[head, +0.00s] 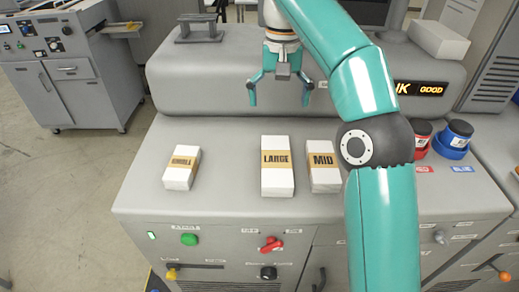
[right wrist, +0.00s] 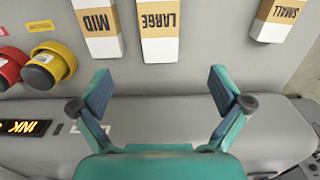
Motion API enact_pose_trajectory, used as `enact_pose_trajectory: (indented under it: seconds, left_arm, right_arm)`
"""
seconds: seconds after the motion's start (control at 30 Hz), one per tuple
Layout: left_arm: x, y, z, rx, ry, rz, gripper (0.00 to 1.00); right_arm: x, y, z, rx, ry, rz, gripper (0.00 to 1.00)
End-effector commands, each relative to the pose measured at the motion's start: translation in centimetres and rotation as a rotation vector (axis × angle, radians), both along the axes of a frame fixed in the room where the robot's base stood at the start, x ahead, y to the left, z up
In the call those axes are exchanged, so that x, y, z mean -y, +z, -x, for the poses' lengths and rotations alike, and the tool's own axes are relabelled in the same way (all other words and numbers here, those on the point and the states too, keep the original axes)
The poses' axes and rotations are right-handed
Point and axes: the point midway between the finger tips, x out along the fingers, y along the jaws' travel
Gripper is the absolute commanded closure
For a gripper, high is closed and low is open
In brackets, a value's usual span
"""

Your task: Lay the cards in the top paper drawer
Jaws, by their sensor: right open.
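Three white banded stacks lie on the grey machine top: one marked SMALL (head: 181,173), one marked LARGE (head: 278,180) and one marked MID (head: 323,180). I cannot tell whether these are the cards. In the right wrist view they show upside down along the top: MID (right wrist: 104,45), LARGE (right wrist: 160,48), SMALL (right wrist: 272,30). My right gripper (head: 280,94) is open and empty, above the machine's back part, beyond the LARGE stack. Its spread fingers also show in the right wrist view (right wrist: 160,92). My left gripper is not in view. I cannot make out the top paper drawer.
A red pot (head: 419,134) and a blue pot (head: 455,140) stand right of my right arm; a yellow pot (right wrist: 48,66) shows in the wrist view. The front panel has a green button (head: 189,239) and red knob (head: 271,244). Another grey machine (head: 65,85) stands left.

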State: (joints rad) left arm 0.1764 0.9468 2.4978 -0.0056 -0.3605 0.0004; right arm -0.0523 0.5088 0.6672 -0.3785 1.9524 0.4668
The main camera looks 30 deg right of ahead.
Motion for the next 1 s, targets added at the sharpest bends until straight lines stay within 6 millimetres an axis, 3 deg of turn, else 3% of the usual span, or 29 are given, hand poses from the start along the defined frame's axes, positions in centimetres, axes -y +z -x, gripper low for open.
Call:
enact_pose_trajectory:
  seconds: [0.17, 0.5, 1.0]
  left_arm:
    - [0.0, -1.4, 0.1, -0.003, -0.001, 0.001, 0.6]
    - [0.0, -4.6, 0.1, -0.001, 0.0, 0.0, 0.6]
    - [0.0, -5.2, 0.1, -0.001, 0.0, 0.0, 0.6]
  right_arm:
    - [-0.4, -2.2, -0.3, -0.004, 0.01, 0.0, 0.0]
    - [-0.6, -9.5, -0.8, -0.009, 0.013, -0.001, 0.0]
    - [-0.5, -13.5, -0.4, -0.008, 0.011, 0.0, 0.0]
